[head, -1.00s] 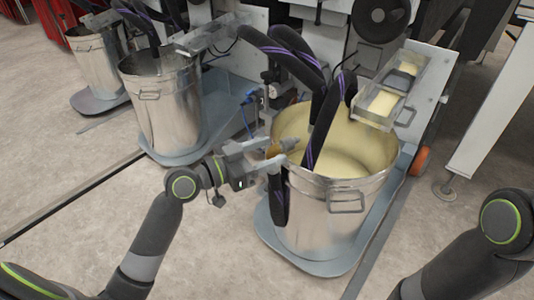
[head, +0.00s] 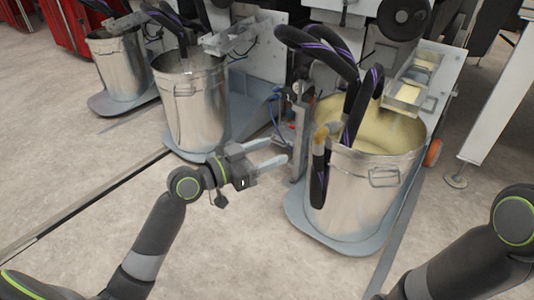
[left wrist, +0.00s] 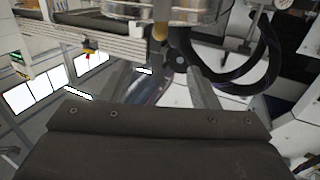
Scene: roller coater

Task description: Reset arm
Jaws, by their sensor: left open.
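My left gripper (head: 283,152) is open and empty, with its two pale fingers apart. It is left of the near metal bucket (head: 350,195) and does not touch it. A brown-tipped piece (head: 320,138) shows at that rim, right of the fingertips.
The near bucket holds yellowish liquid and stands on a grey-blue base (head: 300,225). Another metal bucket (head: 195,115) and a farther one (head: 125,70) stand at the left. The machine (head: 265,50) is behind. The floor in front is clear.

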